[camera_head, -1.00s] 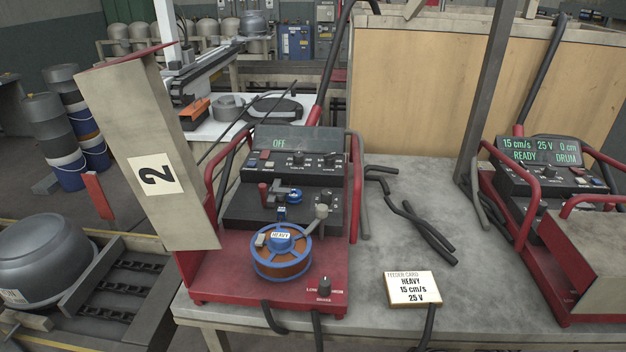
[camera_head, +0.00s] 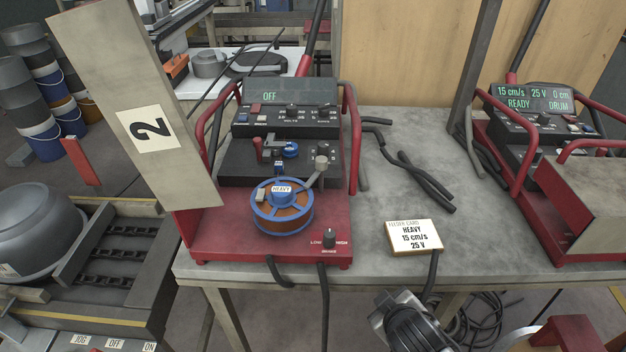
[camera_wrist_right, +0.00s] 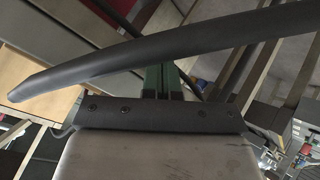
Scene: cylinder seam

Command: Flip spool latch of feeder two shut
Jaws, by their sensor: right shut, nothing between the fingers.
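Feeder two is the red-framed feeder (camera_head: 205,240) beside the raised panel marked 2 (camera_head: 150,130). A blue-rimmed spool (camera_head: 283,222) labelled HEAVY sits at its front. A grey lever with a round knob (camera_head: 321,161) stands at the spool's right, slanting toward it; a small pale tab (camera_head: 262,195) is at its left. I cannot tell which is the latch. The feeder display (camera_head: 285,95) reads OFF. My right gripper (camera_wrist_right: 165,82) is shut and empty in the right wrist view, with no spool in sight there. My left gripper is out of view.
A feeder card (camera_head: 414,237) and loose dark cables (camera_head: 420,180) lie on the grey bench (camera_head: 375,215). A second red feeder (camera_head: 520,200) reads READY at the right. A dark curved bar (camera_wrist_right: 150,58) crosses the wrist view. The raised panel flanks feeder two's left side.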

